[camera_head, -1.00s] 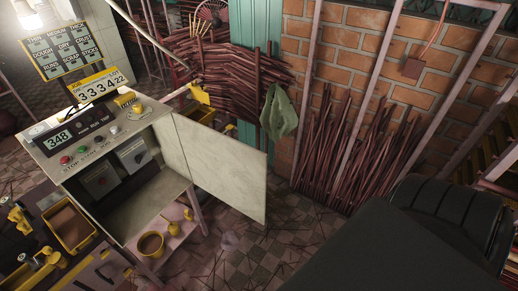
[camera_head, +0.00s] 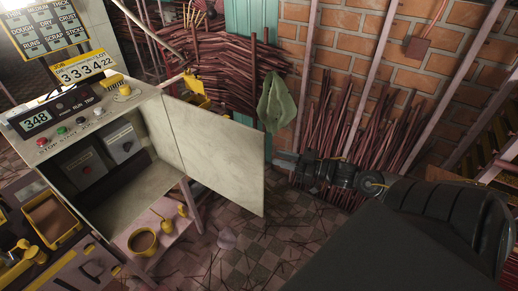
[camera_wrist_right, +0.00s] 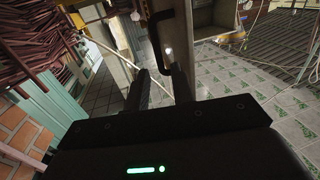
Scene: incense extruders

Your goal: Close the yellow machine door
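The machine door (camera_head: 222,155) is off-white, not yellow, in the head view. It stands open, swung out to the right of the beige machine cabinet (camera_head: 125,100), whose inside is exposed. My right gripper (camera_head: 280,160) is beside the door's free edge, on the outer side, with its tips hard to make out there. In the right wrist view the gripper (camera_wrist_right: 160,82) has its two fingers apart. A dark bar handle (camera_wrist_right: 159,38) on the pale door panel (camera_wrist_right: 190,35) ends just ahead of the gap between them. I cannot tell whether they touch. My left gripper is not in view.
Bundled brown sticks (camera_head: 330,130) lean on the brick wall behind my right arm. A green cloth (camera_head: 277,100) hangs close above the gripper. A shelf with yellow cups (camera_head: 143,241) sits below the cabinet.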

